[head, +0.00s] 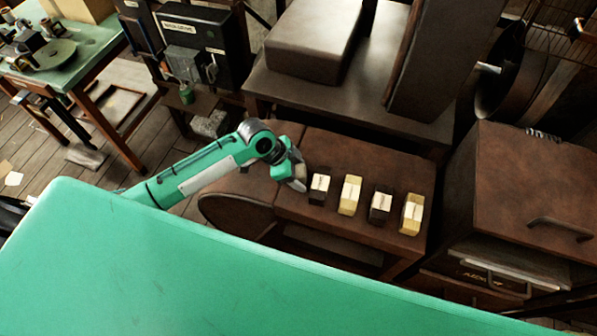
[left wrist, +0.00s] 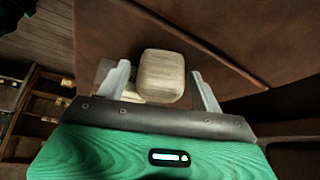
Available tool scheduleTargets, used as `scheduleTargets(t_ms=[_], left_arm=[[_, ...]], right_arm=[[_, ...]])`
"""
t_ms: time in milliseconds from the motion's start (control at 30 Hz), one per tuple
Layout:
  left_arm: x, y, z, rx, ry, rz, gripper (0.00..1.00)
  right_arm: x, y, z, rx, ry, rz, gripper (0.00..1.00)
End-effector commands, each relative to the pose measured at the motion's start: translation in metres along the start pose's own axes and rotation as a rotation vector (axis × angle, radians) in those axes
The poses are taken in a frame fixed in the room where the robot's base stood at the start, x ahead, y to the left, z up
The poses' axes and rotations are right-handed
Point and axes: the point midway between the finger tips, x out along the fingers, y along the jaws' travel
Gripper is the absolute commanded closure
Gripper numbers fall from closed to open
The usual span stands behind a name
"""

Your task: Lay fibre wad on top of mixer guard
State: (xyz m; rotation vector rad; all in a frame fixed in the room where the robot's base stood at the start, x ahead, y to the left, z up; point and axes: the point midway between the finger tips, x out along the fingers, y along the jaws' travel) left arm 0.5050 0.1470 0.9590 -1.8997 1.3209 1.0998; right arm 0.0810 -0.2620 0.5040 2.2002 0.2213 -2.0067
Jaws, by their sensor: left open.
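A pale, rounded block that looks like the fibre wad (left wrist: 160,76) shows in the left wrist view, between the fingertips of my left gripper (left wrist: 163,88). The fingers stand apart, with visible room on both sides of the block. In the head view my left gripper (head: 297,180) is low over the brown bench, just left of a row of small blocks; the wad is not clear there. No label in view names the mixer guard, so I cannot tell which brown surface it is. My right gripper is not in view.
Dark and yellow labelled blocks (head: 351,195) stand in a row on the brown bench (head: 350,160). A higher table (head: 400,118) with big brown boxes is behind. A brown cabinet (head: 530,190) stands right. A green surface (head: 200,270) fills the foreground.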

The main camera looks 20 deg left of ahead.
Motion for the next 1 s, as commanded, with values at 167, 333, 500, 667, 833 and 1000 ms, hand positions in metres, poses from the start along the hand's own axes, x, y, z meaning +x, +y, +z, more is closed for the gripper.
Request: scheduleTargets(t_ms=[167, 333, 500, 667, 833, 1000], left_arm=[[-0.027, -0.001, 0.002, 0.003, 0.000, -0.004, 0.33], [-0.066, -0.002, 0.002, 0.005, -0.001, -0.006, 0.33], [-0.097, -0.001, 0.001, 0.003, -0.001, -0.003, 0.33], [-0.113, -0.001, 0.000, 0.002, 0.000, -0.002, 0.33], [-0.118, -0.001, 0.000, 0.001, -0.001, -0.001, 0.33], [-0.117, 0.000, 0.000, 0.001, -0.001, -0.001, 0.33]], right_arm=[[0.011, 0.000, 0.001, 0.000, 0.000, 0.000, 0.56], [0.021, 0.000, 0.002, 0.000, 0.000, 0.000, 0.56], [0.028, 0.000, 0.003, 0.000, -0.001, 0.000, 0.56], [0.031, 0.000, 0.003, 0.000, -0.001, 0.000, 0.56], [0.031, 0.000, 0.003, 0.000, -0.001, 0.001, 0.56], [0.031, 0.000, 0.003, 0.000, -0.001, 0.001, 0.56]])
